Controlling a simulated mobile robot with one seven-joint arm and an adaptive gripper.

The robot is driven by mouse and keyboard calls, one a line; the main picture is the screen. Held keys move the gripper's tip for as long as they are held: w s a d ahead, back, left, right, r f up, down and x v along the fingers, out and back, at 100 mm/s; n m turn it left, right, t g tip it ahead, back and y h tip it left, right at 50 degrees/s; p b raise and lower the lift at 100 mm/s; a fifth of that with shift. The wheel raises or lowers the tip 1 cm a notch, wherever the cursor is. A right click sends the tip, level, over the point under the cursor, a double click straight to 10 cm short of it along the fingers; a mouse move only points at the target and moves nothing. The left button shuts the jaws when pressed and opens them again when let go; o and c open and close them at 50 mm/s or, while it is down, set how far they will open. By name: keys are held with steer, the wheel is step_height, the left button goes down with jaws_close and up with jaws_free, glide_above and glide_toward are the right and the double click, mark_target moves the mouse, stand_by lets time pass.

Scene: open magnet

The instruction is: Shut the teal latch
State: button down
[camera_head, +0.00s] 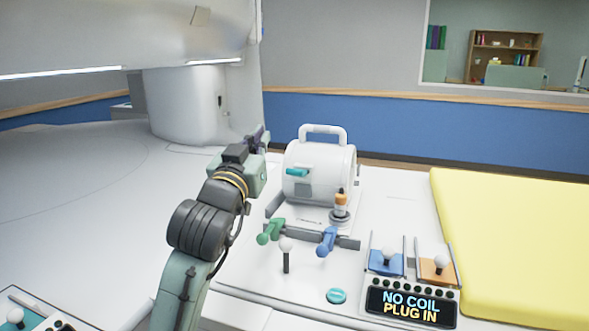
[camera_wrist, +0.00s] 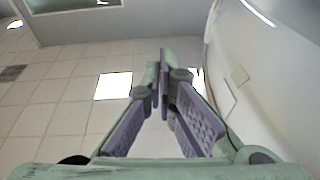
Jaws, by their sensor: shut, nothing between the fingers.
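The teal latch (camera_head: 297,172) is a small handle on the front of the white drum-shaped coil (camera_head: 325,160), which has a carrying handle on top. It sticks out towards the left. I cannot tell from here whether it is open or shut. My gripper (camera_head: 258,138) is just left of the coil, at about the height of its upper part and apart from the latch in the picture. In the wrist view my gripper's fingers (camera_wrist: 162,65) are together at the tips, with nothing between them. The wrist view shows ceiling and no latch.
Below the coil are a green lever (camera_head: 270,232), a blue lever (camera_head: 327,242), a white-knobbed stick (camera_head: 286,250) and an orange-topped plug (camera_head: 341,203). A panel (camera_head: 410,305) reads "NO COIL PLUG IN". A yellow pad (camera_head: 510,230) lies right. The magnet (camera_head: 120,40) overhangs the left.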

steer(key=w+d+f+g, duration=0.2)
steer(key=d+f, duration=0.1)
steer(key=f, duration=0.2)
steer(key=shift+w+d+f+m+h, duration=0.2)
steer(key=shift+w+d+m+h, duration=0.1)
steer(key=shift+d+h, duration=0.1)
steer(key=r+p, duration=0.1)
steer(key=p, duration=0.3)
glide_above(298, 171)
steer(key=f, duration=0.2)
steer(key=s+a+f, duration=0.1)
steer(key=f, duration=0.1)
steer(key=shift+s+p, duration=0.1)
steer(key=shift+p, duration=0.25)
steer(key=shift+f, duration=0.15)
